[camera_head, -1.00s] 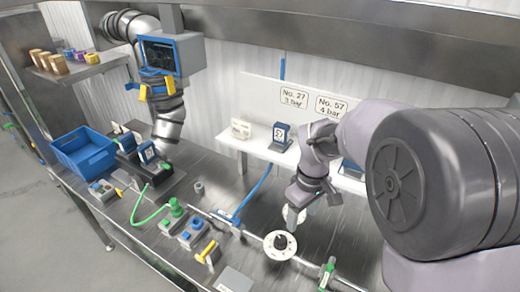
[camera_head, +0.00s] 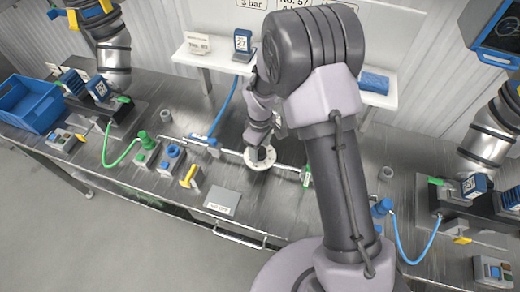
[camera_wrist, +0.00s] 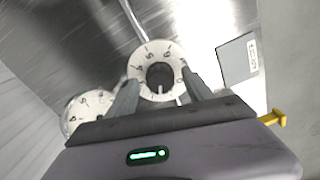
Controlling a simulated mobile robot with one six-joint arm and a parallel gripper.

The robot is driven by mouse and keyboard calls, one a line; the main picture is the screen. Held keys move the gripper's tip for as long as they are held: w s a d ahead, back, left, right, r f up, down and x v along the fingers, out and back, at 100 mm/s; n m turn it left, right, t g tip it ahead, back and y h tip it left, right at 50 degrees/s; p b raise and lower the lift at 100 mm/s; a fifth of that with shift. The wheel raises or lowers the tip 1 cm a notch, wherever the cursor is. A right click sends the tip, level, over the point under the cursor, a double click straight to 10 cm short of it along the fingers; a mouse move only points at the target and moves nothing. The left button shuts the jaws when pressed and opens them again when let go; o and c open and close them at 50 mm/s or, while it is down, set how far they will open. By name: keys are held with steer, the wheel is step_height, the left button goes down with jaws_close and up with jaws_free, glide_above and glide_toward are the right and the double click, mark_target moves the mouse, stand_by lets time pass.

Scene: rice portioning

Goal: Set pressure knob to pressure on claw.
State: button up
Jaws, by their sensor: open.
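The pressure knob (camera_wrist: 160,74) is a black grip on a round white numbered dial (camera_wrist: 147,51). In the head view the dial (camera_head: 250,163) sits on the pipe at mid-bench, partly covered by my gripper (camera_head: 260,150). In the wrist view my gripper (camera_wrist: 160,79) is open, with one finger on each side of the black grip. Whether the fingers touch it cannot be told. A second white dial (camera_wrist: 78,119) lies to the left, partly behind a finger. The wall signs are cut off at the top; "3 bar" (camera_head: 250,4) is readable. I cannot tell which thing is the claw.
A white shelf (camera_head: 205,59) behind carries a blue-framed number display (camera_head: 242,44). Green, blue and yellow controls stand left of the dial, among them a yellow handle (camera_head: 188,177). A grey label plate (camera_head: 222,201) lies in front. A blue bin (camera_head: 27,103) stands far left.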

steer(key=shift+f, duration=0.25)
steer(key=shift+c, duration=0.2)
jaws_close()
